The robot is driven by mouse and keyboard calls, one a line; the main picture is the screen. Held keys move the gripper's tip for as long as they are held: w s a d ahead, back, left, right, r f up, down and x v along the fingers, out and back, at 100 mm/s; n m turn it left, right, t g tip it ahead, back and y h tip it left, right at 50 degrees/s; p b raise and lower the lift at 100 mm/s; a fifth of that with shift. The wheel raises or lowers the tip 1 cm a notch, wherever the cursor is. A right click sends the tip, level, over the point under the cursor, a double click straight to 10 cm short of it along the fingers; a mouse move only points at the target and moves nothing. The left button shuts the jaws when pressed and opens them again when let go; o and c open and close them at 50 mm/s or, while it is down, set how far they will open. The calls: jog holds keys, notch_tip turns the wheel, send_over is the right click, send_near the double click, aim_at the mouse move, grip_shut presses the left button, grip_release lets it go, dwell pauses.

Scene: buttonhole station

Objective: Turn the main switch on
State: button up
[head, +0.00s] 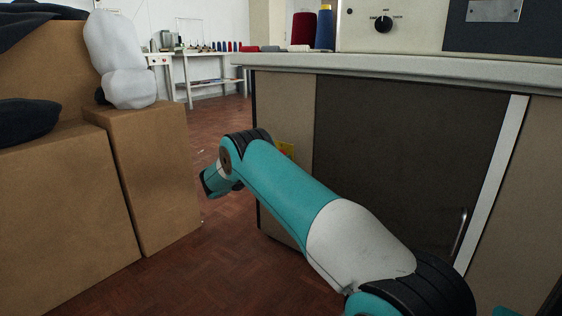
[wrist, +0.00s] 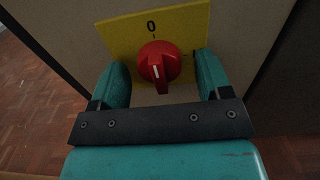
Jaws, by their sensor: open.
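The main switch is a red rotary knob (wrist: 158,64) on a yellow plate (wrist: 118,32), in the wrist view. A "0" is printed above the knob, and the knob's grip with its white line stands about upright, in line with the "0". My gripper (wrist: 163,74) is open, with one teal finger on each side of the knob. I cannot tell whether either finger touches it. In the head view a bit of the yellow plate (head: 286,149) shows on the cabinet's side behind my arm. The knob and the gripper's fingers are hidden there.
The cabinet (head: 410,150) fills the right, with a control panel and black dial (head: 383,25) on top. Thread spools (head: 304,30) stand on its worktop (head: 420,67). Cardboard boxes (head: 150,180) stand at the left. Brown floor is open between boxes and cabinet.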

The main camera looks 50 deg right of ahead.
jog(key=c, duration=0.9)
jog(key=shift+d, duration=0.1)
jog(key=shift+r+p, duration=0.15)
jog(key=shift+p, duration=0.15)
jog(key=m+p, duration=0.2)
jog(key=shift+m, duration=0.4)
jog(key=m+p, duration=0.2)
jog(key=m, duration=0.3)
jog(key=shift+m, duration=0.3)
jog(key=m+p, duration=0.1)
jog(key=m, duration=0.8)
jog(key=shift+m, duration=0.3)
